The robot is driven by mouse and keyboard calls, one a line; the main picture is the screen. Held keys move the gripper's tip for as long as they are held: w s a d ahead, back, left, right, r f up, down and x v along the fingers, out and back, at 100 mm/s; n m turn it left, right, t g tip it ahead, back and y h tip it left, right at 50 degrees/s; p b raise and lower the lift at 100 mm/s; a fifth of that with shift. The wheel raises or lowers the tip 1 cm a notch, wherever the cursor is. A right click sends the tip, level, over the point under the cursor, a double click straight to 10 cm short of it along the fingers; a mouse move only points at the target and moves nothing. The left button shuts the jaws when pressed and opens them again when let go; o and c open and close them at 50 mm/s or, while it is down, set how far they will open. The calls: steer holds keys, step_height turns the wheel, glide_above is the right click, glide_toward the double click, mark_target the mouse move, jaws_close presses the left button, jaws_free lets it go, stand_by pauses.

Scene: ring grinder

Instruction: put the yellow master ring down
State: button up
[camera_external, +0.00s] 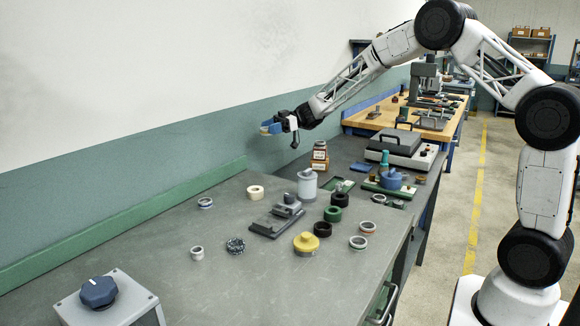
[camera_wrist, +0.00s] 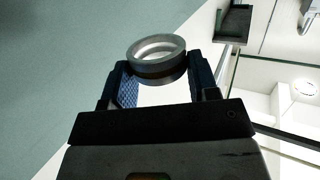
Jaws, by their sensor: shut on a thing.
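My gripper (camera_external: 274,128) is raised above the far part of the grey workbench (camera_external: 170,235), near the wall. Its blue-tipped fingers are shut on a ring (camera_wrist: 157,58), held clear of the bench. In the wrist view the ring looks grey, with a dark brownish band, and is gripped between both fingers. In the external view only a small tan-orange edge of the held ring (camera_external: 264,130) shows, so its colour is hard to tell.
A grey fixture (camera_external: 275,220) and grey canister (camera_external: 307,186) stand mid-bench. Several loose rings surround them, including a green one (camera_external: 333,214) and a cream one (camera_external: 255,191). A blue-knobbed box (camera_external: 110,302) is at front left. The bench's left side is mostly clear.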

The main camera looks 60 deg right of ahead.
step_height(320, 180, up, 10)
steer(key=w+a+m+t+h, duration=0.2)
steer(key=m+t+h, duration=0.1)
steer(key=m+t, duration=0.1)
step_height(320, 180, up, 9)
steer(key=m+t+h, duration=0.3)
steer(key=h, duration=0.1)
glide_above(261, 129)
steer(key=s+a+r+m+t+h, duration=0.1)
steer(key=s+r+m+h, duration=0.4)
steer(key=r, duration=0.7)
steer(key=shift+s+r+t+h, duration=0.35)
steer(key=shift+s+h, duration=0.6)
steer(key=shift+h, duration=0.25)
steer(key=shift+a, duration=0.2)
steer(key=a, duration=0.6)
steer(key=shift+a, duration=0.35)
